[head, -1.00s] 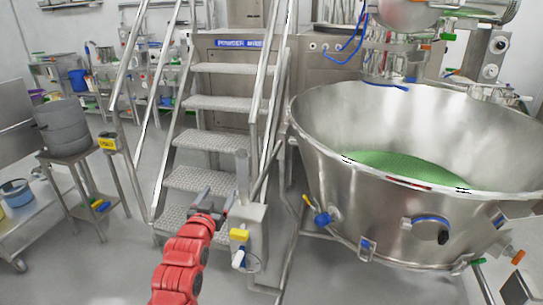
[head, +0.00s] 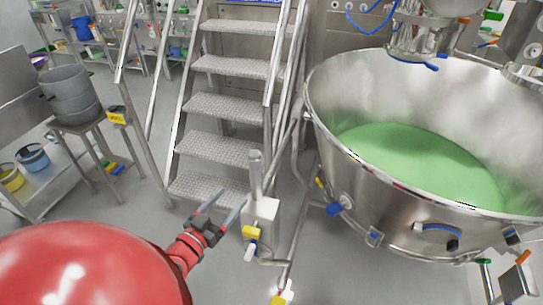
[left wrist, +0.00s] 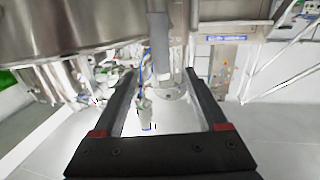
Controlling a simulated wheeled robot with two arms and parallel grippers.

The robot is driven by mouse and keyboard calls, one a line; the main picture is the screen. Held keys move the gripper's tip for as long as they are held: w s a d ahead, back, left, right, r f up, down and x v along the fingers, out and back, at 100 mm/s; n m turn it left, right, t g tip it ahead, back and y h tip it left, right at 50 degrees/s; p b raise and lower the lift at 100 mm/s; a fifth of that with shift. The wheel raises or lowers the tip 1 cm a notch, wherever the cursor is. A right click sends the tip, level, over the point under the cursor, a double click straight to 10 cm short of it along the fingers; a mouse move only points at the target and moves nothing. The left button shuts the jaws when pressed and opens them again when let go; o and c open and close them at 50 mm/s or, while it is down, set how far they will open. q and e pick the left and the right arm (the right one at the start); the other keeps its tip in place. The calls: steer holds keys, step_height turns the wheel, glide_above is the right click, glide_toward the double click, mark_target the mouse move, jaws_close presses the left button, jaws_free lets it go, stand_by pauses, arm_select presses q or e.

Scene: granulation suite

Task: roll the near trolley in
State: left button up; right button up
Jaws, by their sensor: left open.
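A large steel bowl (head: 335,105) holding green powder (head: 420,155) fills the right of the head view. Blue-marked fittings sit on its outer wall, and its underside is mostly hidden. A low steel trolley (head: 45,195) with small buckets stands at the left edge, partly cut off and partly behind my red arm. I cannot tell which is the near trolley. My left gripper (head: 222,210) is open and empty, left of a pale box with an upright post (head: 262,213). In the left wrist view its jaws (left wrist: 158,78) are apart. My right gripper is not in view.
Metal steps (head: 225,107) with rails rise behind the pale box. A stand (head: 85,125) with a grey drum (head: 70,95) is at the left. Pipes run along the floor between steps and bowl. Grey floor is clear between the stand and the steps.

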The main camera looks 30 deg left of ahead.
arm_select(q)
steer(key=b, duration=0.3)
glide_toward(259, 164)
step_height(259, 164, down, 3)
steer(key=w+a, duration=0.1)
steer(key=w, duration=0.2)
steer(key=w+p, duration=0.1)
steer(key=w, duration=0.2)
steer(key=w+p, duration=0.1)
steer(key=w, duration=0.2)
steer(key=w+a+p, duration=0.1)
steer(key=w, duration=0.2)
steer(key=shift+w, duration=0.85)
jaws_close()
